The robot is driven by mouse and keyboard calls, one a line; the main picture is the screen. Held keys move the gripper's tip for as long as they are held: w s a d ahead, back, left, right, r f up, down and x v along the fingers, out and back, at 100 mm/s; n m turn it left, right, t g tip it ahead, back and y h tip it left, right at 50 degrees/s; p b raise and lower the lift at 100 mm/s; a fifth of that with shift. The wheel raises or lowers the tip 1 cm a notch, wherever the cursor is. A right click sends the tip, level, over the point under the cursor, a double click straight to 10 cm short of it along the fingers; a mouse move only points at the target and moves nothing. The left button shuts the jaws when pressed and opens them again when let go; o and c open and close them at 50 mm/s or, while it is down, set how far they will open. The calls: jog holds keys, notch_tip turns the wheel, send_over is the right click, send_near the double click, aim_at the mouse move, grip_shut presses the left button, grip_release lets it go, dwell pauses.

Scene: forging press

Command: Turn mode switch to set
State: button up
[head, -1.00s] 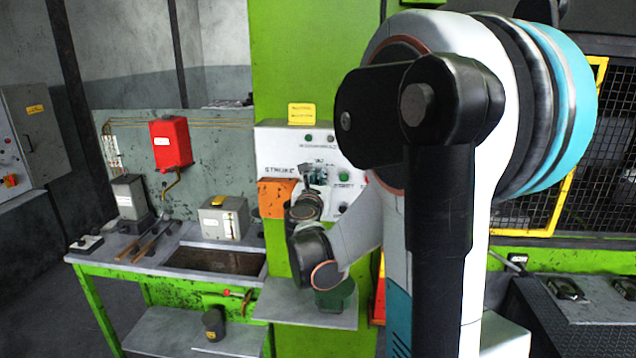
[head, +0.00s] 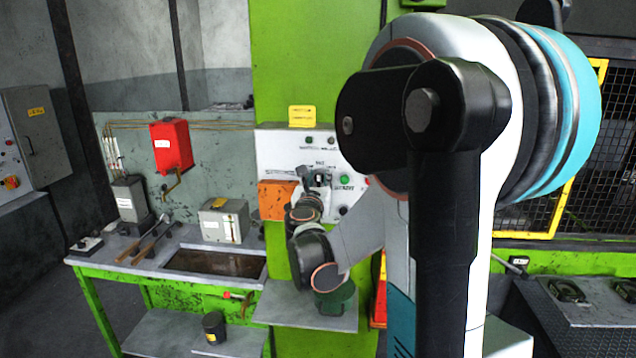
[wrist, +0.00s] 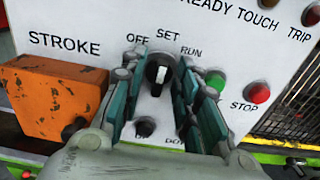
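The mode switch (wrist: 158,74) is a black round knob with a white pointer bar on a white control panel (wrist: 90,18). The labels OFF, SET and RUN stand around its top. In the wrist view the bar stands nearly upright, its upper end near SET; its exact setting is hard to tell. My gripper (wrist: 163,82) is open, with one teal-padded finger on each side of the knob. Gaps show between the pads and the knob, and I see no clear contact. In the head view my gripper (head: 318,183) is at the panel (head: 285,150) and largely covers the switch.
An orange box (wrist: 50,98) juts out left of the switch. A green button (wrist: 216,80) and a red STOP button (wrist: 257,92) sit to its right, close to the right finger. Below the arm is a shelf (head: 280,310) with a green pot (head: 336,300).

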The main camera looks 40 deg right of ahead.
jog(key=v, duration=1.2)
jog(key=w+a+f+m+y+b, duration=0.2)
jog(key=a+m, duration=0.2)
jog(key=a, duration=0.1)
jog(key=w+a+f+m+y+b, duration=0.2)
jog(key=a+f+m+b, duration=0.15)
jog(key=a, duration=0.25)
jog(key=s+a+f+m+g+y+b, duration=0.4)
jog(key=s+a+f+m+y+b, duration=0.4)
jog(key=s+a+f+m, duration=0.8)
jog(key=s+f+m+y, duration=0.1)
jog(key=s+f+m, duration=0.1)
jog(key=s, duration=0.1)
jog(key=shift+s+a+f+g+y, duration=0.3)
jog(key=shift+s+f+y, duration=0.05)
jog(key=shift+y, duration=0.05)
jog(key=shift+d+m, duration=0.1)
jog(key=shift+m, duration=0.15)
